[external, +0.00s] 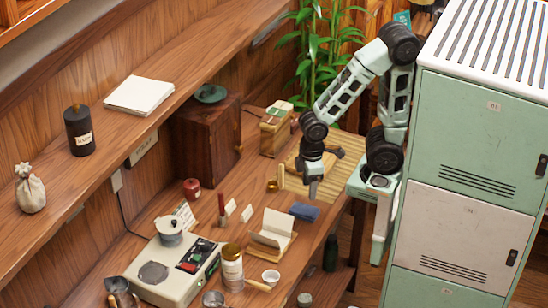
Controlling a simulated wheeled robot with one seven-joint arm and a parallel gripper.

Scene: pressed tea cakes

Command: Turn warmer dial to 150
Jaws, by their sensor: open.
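The warmer (180,284) is a pale boxy appliance at the lower left of the counter, with a round dark plate on top. A small pot (169,233) sits at its back. Its dark control panel (198,254) is on the right part of the top, with small red and green marks. The dial and its numbers are too small to make out. My gripper (313,193) points down over the far end of the counter, well to the right of and behind the warmer. It is open, with nothing seen between its fingers.
A book stand (273,232) and a folded blue cloth (304,212) lie between warmer and gripper. A wooden shelf (190,88) overhangs the counter's back.

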